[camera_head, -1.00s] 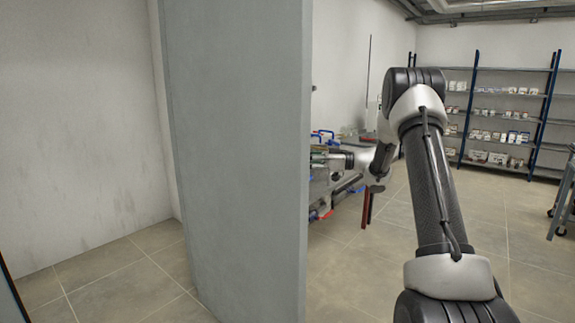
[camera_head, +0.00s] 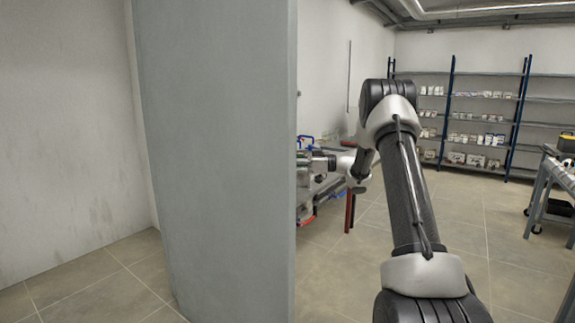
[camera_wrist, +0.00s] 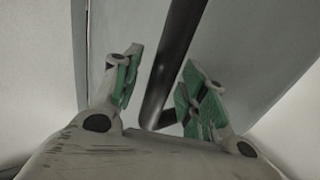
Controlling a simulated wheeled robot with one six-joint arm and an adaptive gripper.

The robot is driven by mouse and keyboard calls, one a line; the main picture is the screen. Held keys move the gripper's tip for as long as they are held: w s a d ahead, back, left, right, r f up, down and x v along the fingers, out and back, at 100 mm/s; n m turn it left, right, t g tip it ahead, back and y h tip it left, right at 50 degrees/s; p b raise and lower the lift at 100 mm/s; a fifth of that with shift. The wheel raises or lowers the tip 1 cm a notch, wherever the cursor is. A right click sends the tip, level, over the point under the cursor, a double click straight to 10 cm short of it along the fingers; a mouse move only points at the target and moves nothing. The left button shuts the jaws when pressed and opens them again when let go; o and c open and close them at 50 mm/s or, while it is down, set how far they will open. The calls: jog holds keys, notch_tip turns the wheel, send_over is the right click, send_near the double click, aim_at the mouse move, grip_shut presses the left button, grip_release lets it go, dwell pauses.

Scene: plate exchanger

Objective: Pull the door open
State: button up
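The door (camera_head: 215,160) is a tall grey slab standing left of centre in the head view, its edge toward me and to the right. In the wrist view its grey face (camera_wrist: 245,65) fills the background, and a dark bar handle (camera_wrist: 172,62) runs across it. My gripper (camera_wrist: 160,90) is open, with green-padded fingers on either side of the handle. Gaps show between the bar and both pads. In the head view my arm reaches behind the door's right edge, and the fingertips are hidden there.
A bench with clutter (camera_head: 325,180) stands against the wall behind the door. Shelves (camera_head: 475,120) with small boxes line the back wall. A metal-framed table (camera_head: 540,195) is at the right. Tiled floor (camera_head: 475,240) is clear between them. A bare wall (camera_head: 65,130) is at the left.

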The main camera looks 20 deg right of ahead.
jog(key=v, duration=1.2)
jog(key=shift+d, duration=0.1)
